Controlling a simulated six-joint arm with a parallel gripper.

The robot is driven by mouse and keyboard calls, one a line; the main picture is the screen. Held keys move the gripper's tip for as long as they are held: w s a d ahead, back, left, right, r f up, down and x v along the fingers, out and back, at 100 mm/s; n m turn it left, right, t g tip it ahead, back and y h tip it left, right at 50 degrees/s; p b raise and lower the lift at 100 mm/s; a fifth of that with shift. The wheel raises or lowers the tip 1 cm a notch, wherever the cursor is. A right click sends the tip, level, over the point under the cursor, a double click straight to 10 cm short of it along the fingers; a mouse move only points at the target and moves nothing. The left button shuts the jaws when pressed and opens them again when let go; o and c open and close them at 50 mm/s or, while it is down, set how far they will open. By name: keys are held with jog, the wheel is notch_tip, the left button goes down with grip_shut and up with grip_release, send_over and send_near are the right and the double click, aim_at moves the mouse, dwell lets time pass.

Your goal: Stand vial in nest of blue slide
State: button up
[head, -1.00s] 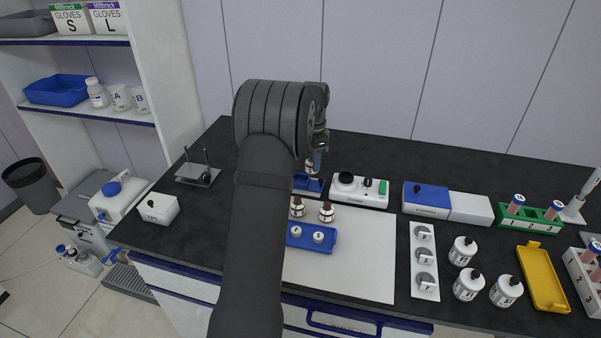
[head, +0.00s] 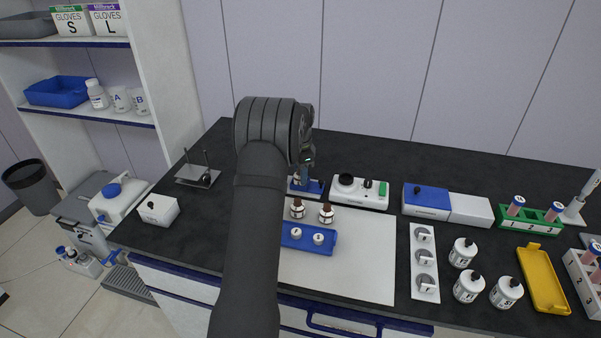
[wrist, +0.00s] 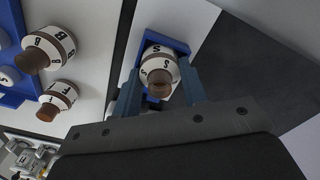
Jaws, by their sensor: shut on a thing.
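The vial (wrist: 158,64) has a white label marked S and a brown cap. My gripper (wrist: 160,80) is shut on it, with one blue finger on each side in the wrist view. The blue slide (head: 316,188) lies on the dark bench behind the white mat, and its blue edges (wrist: 180,46) show around the vial's far end in the wrist view. In the head view my gripper (head: 305,168) is low over the slide, and my arm hides part of it. The vial is at the nest; whether its base is fully seated is hidden.
Two brown-capped vials (head: 326,213) stand in front, by a blue tray (head: 320,246) with white-topped pieces. A white device with a black knob (head: 360,191) sits close right of the slide. The white mat (head: 360,265) is largely clear.

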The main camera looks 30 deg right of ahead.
jog(key=o, duration=1)
jog(key=shift+f, duration=0.1)
notch_tip(320, 180, up, 12)
jog(key=shift+r, duration=0.2)
jog(key=shift+f, duration=0.1)
notch_tip(320, 180, down, 13)
jog(key=shift+r, duration=2.45)
